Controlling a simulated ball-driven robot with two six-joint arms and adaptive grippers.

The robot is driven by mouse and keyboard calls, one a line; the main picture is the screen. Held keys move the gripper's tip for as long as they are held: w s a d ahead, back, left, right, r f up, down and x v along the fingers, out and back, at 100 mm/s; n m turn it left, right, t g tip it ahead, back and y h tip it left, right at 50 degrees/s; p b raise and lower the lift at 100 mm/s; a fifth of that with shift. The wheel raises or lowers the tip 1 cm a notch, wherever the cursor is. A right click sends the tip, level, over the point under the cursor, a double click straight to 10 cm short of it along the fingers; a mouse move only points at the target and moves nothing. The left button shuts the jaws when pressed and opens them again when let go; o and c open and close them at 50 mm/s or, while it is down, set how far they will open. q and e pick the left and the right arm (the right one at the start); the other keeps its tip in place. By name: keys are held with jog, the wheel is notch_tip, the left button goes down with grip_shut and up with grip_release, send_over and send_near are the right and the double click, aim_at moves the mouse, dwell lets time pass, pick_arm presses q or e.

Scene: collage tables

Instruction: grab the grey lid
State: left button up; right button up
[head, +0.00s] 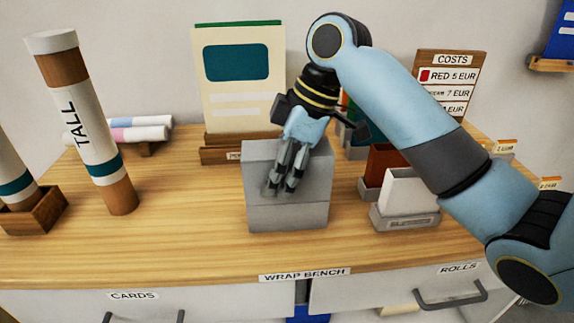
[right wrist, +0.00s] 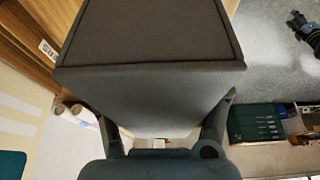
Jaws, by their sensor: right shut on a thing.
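The grey lid (head: 316,182) is the upper part of a grey box on the wooden bench; a seam parts it from the lower box (head: 290,219). The lid looks level and seated on it. My right gripper (head: 282,183) comes down over the lid, its fingers against it and hiding part of its front. In the right wrist view, the lid (right wrist: 150,90) fills the middle, between the fingers of my right gripper (right wrist: 164,130), which is shut on it. My left gripper (right wrist: 300,26) seems to show small at that view's upper right edge; its fingers are unclear.
A tall cardboard tube (head: 96,140) stands left of the box. A card display (head: 240,85) is behind it. White and brown card holders (head: 408,193) stand close on the right, beneath my right arm. The bench front (head: 190,262) is clear.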

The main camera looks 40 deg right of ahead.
dwell(0.3)
jog(key=shift+r, duration=0.3)
jog(key=v, duration=0.4)
jog(key=shift+w+a+r, duration=0.2)
jog(key=shift+w+a, duration=0.05)
jog(key=shift+a, duration=0.1)
jog(key=shift+c, duration=0.2)
jog(key=s+d+r, duration=0.5)
jog(key=d, duration=0.2)
jog(key=shift+s+d+r, duration=0.3)
jog(key=shift+s+d, duration=0.05)
jog(key=shift+s, duration=0.05)
jog(key=shift+s+d+r+p, duration=0.3)
jog(key=shift+s+d+r, duration=0.05)
jog(key=shift+d+r, duration=0.1)
